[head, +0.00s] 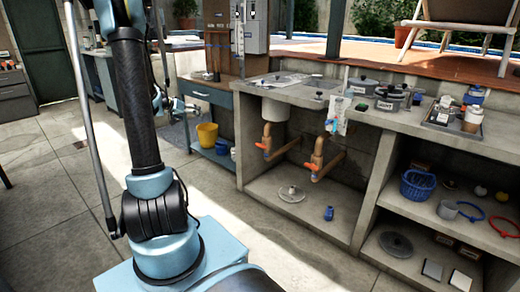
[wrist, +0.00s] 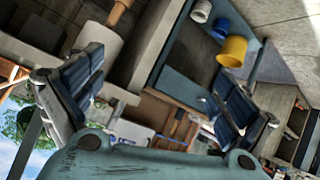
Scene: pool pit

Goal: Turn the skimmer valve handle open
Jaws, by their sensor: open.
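Two tan pipes stand under the counter in the head view. The left pipe carries an orange valve handle (head: 267,145) below a white cylinder (head: 274,109). The right pipe carries another orange valve handle (head: 314,168). I cannot read a label that tells which is the skimmer valve. In the wrist view, my gripper (wrist: 158,100) is open, its two dark ribbed pads wide apart with nothing between them. The white cylinder (wrist: 97,42) and a piece of tan pipe (wrist: 119,11) show beyond the left finger. No handle shows clearly there. My gripper is left of the valves, apart from them.
The concrete counter (head: 295,92) holds lidded dark pots (head: 388,98) and a tray (head: 450,122). A round lid (head: 291,194) and a small blue bottle (head: 329,213) are on the lower shelf. A yellow bucket (head: 207,135) sits on the blue bench. Floor (head: 250,235) before the counter is clear.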

